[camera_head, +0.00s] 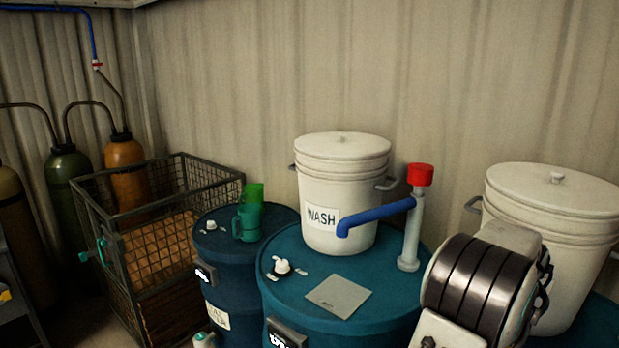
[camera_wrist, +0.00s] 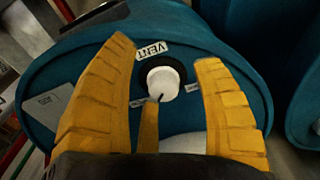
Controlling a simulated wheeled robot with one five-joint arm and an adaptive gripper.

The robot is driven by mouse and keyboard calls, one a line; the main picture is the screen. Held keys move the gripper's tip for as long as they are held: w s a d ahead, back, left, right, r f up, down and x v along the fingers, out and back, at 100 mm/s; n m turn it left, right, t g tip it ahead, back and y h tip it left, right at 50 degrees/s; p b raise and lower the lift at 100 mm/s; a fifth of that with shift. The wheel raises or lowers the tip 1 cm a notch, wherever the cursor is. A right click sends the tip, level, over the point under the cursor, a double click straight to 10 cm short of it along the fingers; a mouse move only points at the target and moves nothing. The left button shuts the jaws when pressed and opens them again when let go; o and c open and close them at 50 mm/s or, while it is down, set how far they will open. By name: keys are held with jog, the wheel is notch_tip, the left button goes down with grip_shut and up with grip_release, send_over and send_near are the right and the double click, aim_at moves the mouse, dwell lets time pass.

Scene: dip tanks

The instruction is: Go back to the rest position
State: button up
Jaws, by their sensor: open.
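My gripper (camera_wrist: 168,95) shows in the wrist view with its yellow fingers spread apart and nothing between them. It hangs over the top of a blue drum (camera_wrist: 60,70). A white knob (camera_wrist: 162,82) on a dark disc lies beyond and between the fingertips, beside a label reading VENT (camera_wrist: 151,49). I cannot tell whether any finger touches the drum. In the head view, a part of my arm (camera_head: 480,290) shows at the lower right; my gripper is out of that view.
A blue drum (camera_head: 300,250) carries the white WASH bucket (camera_head: 342,170), a blue spout with a red-topped post (camera_head: 412,225), a grey plate (camera_head: 338,295) and a white knob (camera_head: 282,266). A wire crate (camera_head: 150,240) and gas cylinders (camera_head: 127,175) stand left.

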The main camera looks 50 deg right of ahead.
jog(key=w+a+n, duration=0.4)
jog(key=w+a, duration=0.7)
jog(key=a, duration=0.3)
jog(key=w+a+r+n+t, duration=0.1)
jog(key=w+a+r+n, duration=0.1)
jog(key=a, duration=0.7)
jog(key=w+a+r+n+t, duration=0.1)
jog(key=w+a+r+n, duration=0.1)
jog(key=w+a+n, duration=0.2)
jog(key=w+a+r+n+t, duration=0.1)
jog(key=w+a+n+t, duration=0.1)
jog(key=a+n, duration=0.6)
jog(key=shift+w+a+r, duration=0.4)
jog(key=shift+a, duration=3)
